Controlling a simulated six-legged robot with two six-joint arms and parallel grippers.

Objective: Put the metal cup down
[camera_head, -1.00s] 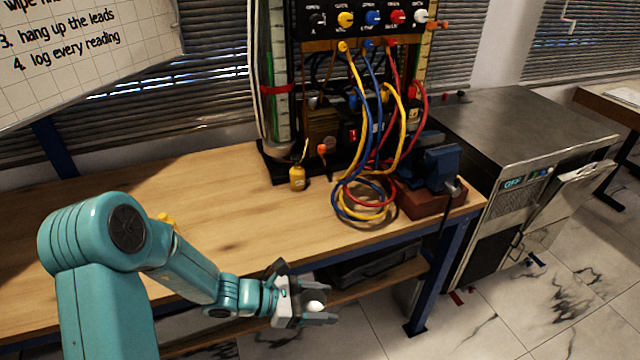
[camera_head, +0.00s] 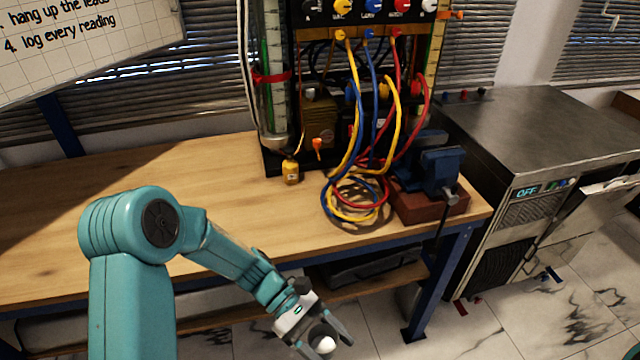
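My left gripper (camera_head: 324,342) is low at the bottom centre, in front of the bench and apart from it. Between its fingers is a small rounded thing, dark above and bright white below, which looks like the metal cup (camera_head: 326,345). It is too small to make out its shape or which way up it is. No other metal cup shows. My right gripper is out of view.
The wooden bench (camera_head: 190,222) has clear room at left and centre. A blue vise (camera_head: 438,172) on a red-brown block is at the right end, beside a metal cabinet (camera_head: 530,125).

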